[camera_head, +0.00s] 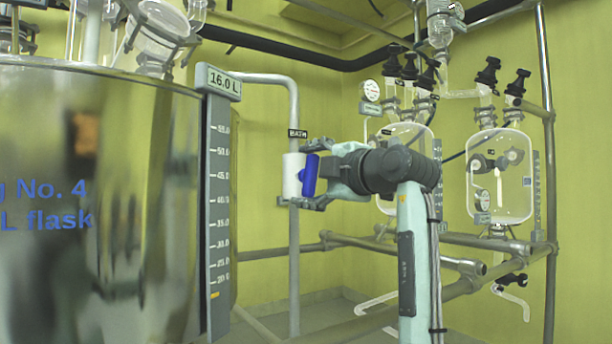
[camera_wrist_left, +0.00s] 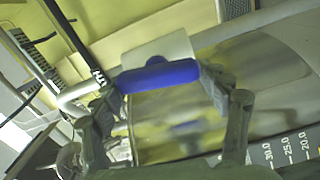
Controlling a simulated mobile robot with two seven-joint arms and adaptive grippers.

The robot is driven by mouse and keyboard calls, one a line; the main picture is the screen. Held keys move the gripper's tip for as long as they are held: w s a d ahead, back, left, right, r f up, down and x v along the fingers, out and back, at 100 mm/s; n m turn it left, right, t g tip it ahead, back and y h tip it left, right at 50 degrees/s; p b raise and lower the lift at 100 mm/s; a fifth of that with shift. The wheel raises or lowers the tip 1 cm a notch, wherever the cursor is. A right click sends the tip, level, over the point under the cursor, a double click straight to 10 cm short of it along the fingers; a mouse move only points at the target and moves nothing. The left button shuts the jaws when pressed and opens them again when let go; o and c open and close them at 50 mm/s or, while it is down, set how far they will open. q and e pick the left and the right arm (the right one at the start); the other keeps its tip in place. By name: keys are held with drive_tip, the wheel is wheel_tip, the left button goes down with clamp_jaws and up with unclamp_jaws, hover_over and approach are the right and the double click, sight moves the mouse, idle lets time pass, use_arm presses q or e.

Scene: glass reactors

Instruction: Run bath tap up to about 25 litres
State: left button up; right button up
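The bath tap has a white body (camera_head: 292,174) on a grey pipe under a BATH label, with a blue handle (camera_head: 310,176) standing near upright. My left gripper (camera_head: 312,175) has one finger above and one below the handle. In the left wrist view, the blue handle (camera_wrist_left: 160,76) lies between the two fingertips, which appear to touch its ends. The large shiny bath (camera_head: 150,200) stands at the left. Its display (camera_head: 223,82) reads 16.0 L. An orange mark (camera_head: 215,295) sits low on the grey scale (camera_head: 217,190), below the lowest numbers. My right gripper is out of view.
Two glass reactors, one in the middle (camera_head: 400,150) and one at the right (camera_head: 500,175), hang on a metal pipe frame (camera_head: 548,140) behind my arm. A vertical grey pipe (camera_head: 294,260) runs below the tap. Glassware (camera_head: 160,30) stands above the bath.

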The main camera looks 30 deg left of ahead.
use_arm(q)
drive_tip(key=o, duration=0.3)
drive_tip(key=v, duration=1.2)
idle(6.5)
